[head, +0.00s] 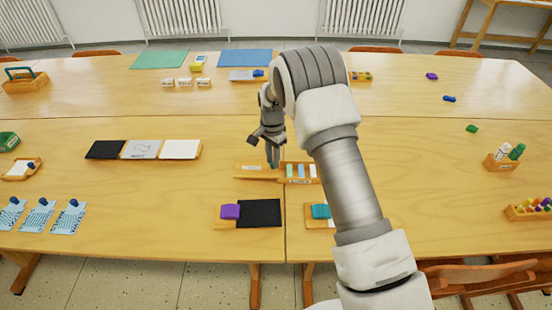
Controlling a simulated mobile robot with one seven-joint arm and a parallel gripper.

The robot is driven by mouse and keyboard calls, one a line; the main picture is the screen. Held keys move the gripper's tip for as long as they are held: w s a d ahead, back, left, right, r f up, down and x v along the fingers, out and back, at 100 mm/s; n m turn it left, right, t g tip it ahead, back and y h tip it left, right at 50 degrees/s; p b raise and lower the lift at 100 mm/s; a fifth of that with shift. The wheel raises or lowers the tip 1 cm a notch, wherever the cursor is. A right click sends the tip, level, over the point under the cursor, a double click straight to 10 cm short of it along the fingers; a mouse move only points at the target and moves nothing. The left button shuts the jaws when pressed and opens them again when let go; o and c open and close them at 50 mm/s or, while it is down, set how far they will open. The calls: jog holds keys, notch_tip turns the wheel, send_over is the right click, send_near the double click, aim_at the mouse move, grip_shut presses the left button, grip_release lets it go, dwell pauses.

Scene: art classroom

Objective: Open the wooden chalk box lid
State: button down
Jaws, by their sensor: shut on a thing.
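The wooden chalk box (286,179) stands near the middle of the table, partly behind my arm. Coloured chalk sticks (300,171) show inside it. Its wooden lid (250,174), with a pale label, extends to the left of the box, so the left part of the box is uncovered. My gripper (273,164) points down at the lid's right end, beside the box's left edge, and is shut on the lid. The exact grip is too small to see clearly. The right end of the box is hidden by my arm.
A tray with a purple block and black panel (262,213) lies in front. Black and white panels (143,150) lie to the left. The table (420,160) is mostly clear to the right.

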jog(key=c, duration=0.7)
grip_release()
jog(key=shift+r, duration=0.1)
notch_tip(320, 180, up, 17)
jog(key=shift+r+p, duration=0.15)
jog(key=shift+p, duration=0.4)
jog(key=s+d+r+n+t, duration=0.1)
jog(key=s+d+r+n, duration=0.1)
jog(key=s+d+r, duration=0.45)
jog(key=s+d+r+n+t, duration=0.1)
jog(key=s+d+r+n, duration=0.15)
jog(key=s+r, duration=0.6)
jog(key=s+d+n+t, duration=0.1)
jog(key=s+d, duration=0.1)
jog(key=s, duration=0.4)
jog(key=s+d+r+n+t+p, duration=0.1)
jog(key=s+d+n, duration=0.1)
jog(key=s, duration=0.5)
jog(key=s+d+r+n+t, duration=0.1)
jog(key=s+d, duration=0.1)
jog(key=s, duration=0.4)
jog(key=shift+s+n+t, duration=0.25)
jog(key=shift+n+t, duration=0.05)
jog(key=shift+n, duration=0.05)
